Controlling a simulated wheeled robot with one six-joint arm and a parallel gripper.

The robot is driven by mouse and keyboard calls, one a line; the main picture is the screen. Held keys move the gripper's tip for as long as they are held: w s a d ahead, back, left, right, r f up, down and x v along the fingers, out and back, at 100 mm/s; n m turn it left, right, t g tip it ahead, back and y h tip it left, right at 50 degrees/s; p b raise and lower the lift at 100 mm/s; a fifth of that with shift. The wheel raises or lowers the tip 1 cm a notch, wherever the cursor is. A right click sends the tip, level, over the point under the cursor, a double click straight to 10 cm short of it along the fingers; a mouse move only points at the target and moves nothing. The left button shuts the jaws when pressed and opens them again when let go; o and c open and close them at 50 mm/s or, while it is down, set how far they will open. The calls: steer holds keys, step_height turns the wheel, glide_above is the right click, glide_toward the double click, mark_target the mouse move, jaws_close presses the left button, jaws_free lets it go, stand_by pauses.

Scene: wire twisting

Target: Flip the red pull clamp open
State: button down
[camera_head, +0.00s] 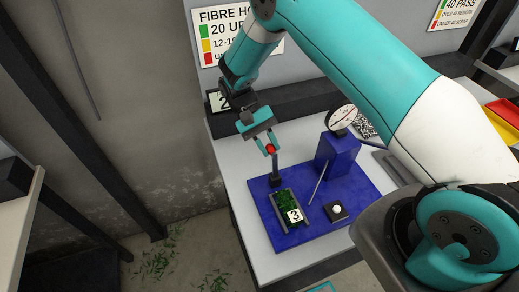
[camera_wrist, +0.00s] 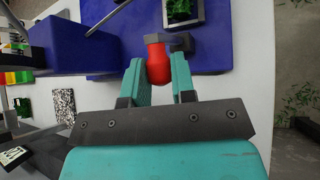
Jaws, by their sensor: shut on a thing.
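The red pull clamp shows as a red knob (camera_head: 270,149) on top of an upright dark lever (camera_head: 276,170) that rises from the blue base plate (camera_head: 345,207). My gripper (camera_head: 268,150) is above the plate's back left part, with its two teal fingers on either side of the knob. In the wrist view the red knob (camera_wrist: 157,65) sits between the fingertips (camera_wrist: 160,72), and the fingers are shut on it. A dark metal clamp part (camera_wrist: 181,43) shows just beyond the knob.
A tray of green wires marked 3 (camera_head: 286,208) lies on the plate in front of the clamp. A white button (camera_head: 337,209), a slanted rod (camera_head: 318,184) and a blue block with a dial gauge (camera_head: 338,155) stand to the right. Green scraps (camera_head: 158,256) lie on the floor.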

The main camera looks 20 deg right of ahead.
stand_by(0.3)
steer(key=c, duration=0.9)
jaws_free()
steer(key=shift+c, duration=0.2)
